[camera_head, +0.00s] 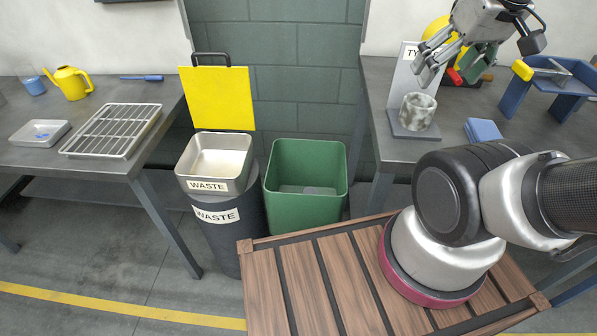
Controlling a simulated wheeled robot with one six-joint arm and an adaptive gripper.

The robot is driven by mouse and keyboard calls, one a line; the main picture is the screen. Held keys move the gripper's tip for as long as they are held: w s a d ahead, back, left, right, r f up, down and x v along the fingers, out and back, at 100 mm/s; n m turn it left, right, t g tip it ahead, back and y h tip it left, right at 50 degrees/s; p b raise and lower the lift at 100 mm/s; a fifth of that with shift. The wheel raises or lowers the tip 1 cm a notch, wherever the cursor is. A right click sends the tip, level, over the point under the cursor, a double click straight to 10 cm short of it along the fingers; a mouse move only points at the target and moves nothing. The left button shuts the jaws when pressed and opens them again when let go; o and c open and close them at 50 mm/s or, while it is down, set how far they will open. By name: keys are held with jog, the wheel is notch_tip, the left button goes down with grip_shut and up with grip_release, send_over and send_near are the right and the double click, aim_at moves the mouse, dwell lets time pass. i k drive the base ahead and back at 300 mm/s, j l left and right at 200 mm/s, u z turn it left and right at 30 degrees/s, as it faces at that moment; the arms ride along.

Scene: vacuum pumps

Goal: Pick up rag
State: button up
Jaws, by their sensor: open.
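A blue folded cloth, which looks like the rag (483,131), lies flat on the right workbench (378,80), just right of a small stand. My gripper (440,70) is above the back of that bench, up and left of the cloth and apart from it. Its fingers are spread and point down and left. No object shows clearly between them, though a red part and a green part behind them make this area crowded.
A marbled cylinder (417,112) sits on the stand (406,80) near the cloth. A blue rack (550,88) stands to the right. A green bin (306,180) and a waste bin (228,215) stand between the benches. The left bench holds a wire rack (112,130) and a yellow watering can (72,84).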

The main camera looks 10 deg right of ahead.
aim_at(476, 129)
jog(key=z, duration=1.25)
